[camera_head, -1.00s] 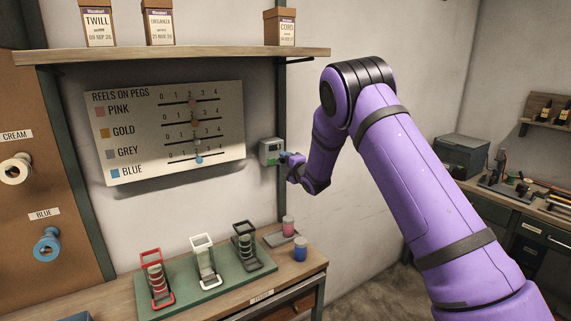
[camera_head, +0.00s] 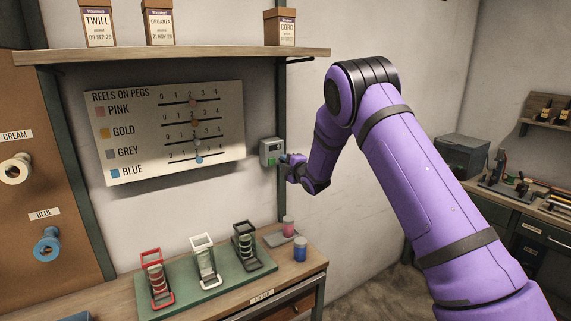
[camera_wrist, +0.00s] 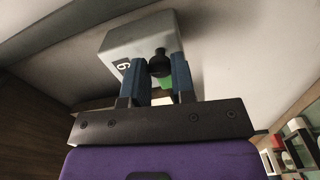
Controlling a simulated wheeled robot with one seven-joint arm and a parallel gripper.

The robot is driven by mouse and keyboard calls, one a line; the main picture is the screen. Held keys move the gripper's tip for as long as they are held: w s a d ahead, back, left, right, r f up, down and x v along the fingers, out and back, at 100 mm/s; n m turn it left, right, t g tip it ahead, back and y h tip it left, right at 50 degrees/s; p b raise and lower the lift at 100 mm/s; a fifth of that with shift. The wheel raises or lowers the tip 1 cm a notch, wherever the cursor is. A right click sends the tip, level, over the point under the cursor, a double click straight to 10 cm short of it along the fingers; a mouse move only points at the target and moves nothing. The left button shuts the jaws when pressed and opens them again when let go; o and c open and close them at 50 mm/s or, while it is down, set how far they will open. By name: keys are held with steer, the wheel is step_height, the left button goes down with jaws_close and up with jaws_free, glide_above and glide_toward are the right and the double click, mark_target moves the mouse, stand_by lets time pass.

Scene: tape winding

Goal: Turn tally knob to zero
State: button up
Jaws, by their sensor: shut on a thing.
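The tally counter is a small grey box (camera_head: 271,151) fixed to the wall post, right of the pegs chart. In the wrist view the box (camera_wrist: 146,38) fills the upper middle. A black round knob (camera_wrist: 159,64) sticks out of the box. My gripper (camera_wrist: 155,76) is shut on this knob, one blue finger on each side. A green patch shows just below the knob. In the head view my gripper (camera_head: 285,159) is at the box's right side and the knob is hidden.
A chart board (camera_head: 164,132) hangs on the wall to the left. A shelf (camera_head: 180,55) with several boxes runs above. Below, a bench holds a green mat (camera_head: 229,281) with three reel stands and two small jars. The wall right of the box is bare.

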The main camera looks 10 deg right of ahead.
steer(key=shift+f+m, duration=0.1)
steer(key=shift+m, duration=8)
steer(key=o, duration=0.9)
steer(key=shift+s, duration=0.1)
steer(key=v, duration=1)
steer(key=shift+s, duration=0.3)
